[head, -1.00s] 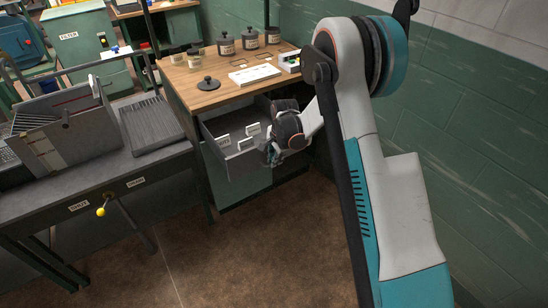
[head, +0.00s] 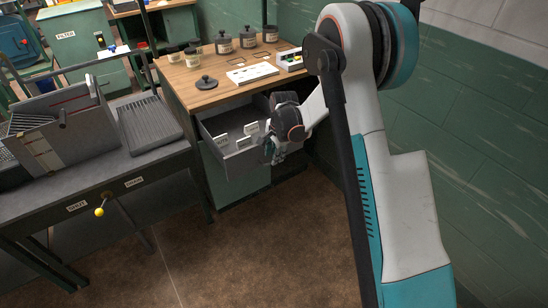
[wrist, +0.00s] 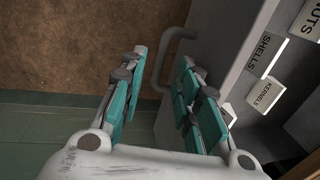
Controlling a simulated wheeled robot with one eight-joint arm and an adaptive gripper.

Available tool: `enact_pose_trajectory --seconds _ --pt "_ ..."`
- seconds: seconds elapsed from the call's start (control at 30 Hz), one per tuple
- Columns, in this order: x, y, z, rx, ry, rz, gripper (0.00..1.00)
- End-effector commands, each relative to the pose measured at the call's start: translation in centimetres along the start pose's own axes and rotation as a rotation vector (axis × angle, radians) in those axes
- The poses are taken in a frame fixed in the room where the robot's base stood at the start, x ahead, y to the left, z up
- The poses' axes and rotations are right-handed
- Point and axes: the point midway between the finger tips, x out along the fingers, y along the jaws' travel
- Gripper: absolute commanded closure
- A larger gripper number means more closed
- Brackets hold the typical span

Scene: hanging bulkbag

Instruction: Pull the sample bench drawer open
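The sample bench (head: 205,95) has a wooden top and a grey drawer (head: 218,140) standing out from its front. Several white label cards stand inside the drawer. My gripper (head: 269,152) is at the drawer's front right corner. In the wrist view, my gripper (wrist: 162,58) is open, with its teal-sided fingers apart. The grey bar handle (wrist: 158,72) on the drawer front shows between the fingers, nearer the right finger, which hides part of it. I cannot tell whether a finger touches the handle. Cards reading SHELLS (wrist: 264,55) and KERNELS (wrist: 264,94) show inside the drawer.
Dark jars (head: 224,43), a loose lid (head: 207,83) and a white tray (head: 252,73) are on the bench top. A dark table (head: 95,185) with a yellow-knobbed lever (head: 99,211) stands left. A green wall (head: 470,150) is close on the right. The brown floor (head: 240,250) in front is clear.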

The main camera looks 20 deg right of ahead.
Motion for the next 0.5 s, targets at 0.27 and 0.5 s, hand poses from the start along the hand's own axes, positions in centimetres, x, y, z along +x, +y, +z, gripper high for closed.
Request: enact_pose_trajectory --seconds 0.27,0.5 --pt "-5.7 0.0 0.0 0.0 0.0 0.0 0.7" --pt "-8.7 0.0 0.0 0.0 0.0 0.0 0.7"
